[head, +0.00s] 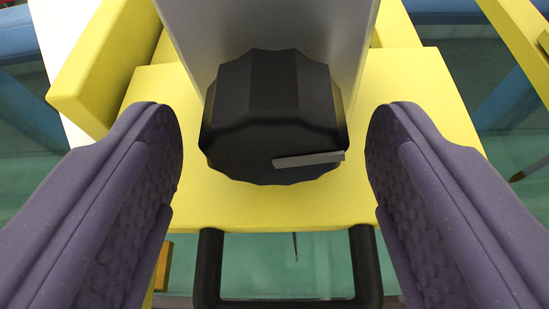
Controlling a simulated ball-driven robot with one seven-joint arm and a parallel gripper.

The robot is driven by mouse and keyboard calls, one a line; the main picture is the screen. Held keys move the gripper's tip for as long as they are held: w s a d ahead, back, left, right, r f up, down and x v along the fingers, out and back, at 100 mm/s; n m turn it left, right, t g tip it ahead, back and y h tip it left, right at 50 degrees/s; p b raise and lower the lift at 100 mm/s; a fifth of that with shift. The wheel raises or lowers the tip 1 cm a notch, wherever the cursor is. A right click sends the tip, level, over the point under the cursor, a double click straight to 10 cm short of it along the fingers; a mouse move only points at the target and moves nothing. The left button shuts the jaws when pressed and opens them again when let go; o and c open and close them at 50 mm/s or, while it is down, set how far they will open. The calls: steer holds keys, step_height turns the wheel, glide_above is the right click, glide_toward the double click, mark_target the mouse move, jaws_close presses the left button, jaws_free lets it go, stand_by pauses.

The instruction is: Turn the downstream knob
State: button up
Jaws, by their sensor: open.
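A black fluted knob (262,110) is in the upper middle of the head view. It has a grey pointer mark (308,159) on its face, which points right and slightly up. The knob sits in front of a grey plate (345,30). Whether it is the downstream knob cannot be told from this view. My gripper (272,140) is open, with one purple finger at the left and one at the right of the knob. Clear gaps show between each finger and the knob, and nothing is held.
A yellow block (410,110) lies under and around the knob, with a raised yellow part (85,85) at the left. A black bar-shaped handle (290,303) is below the knob. Blue beams and a yellow bar (520,40) show at the sides. Greenish glass lies beneath.

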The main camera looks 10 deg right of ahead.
steer(key=v, duration=0.7)
steer(key=shift+s, duration=0.35)
steer(key=shift+a+r, duration=0.15)
stand_by(0.4)
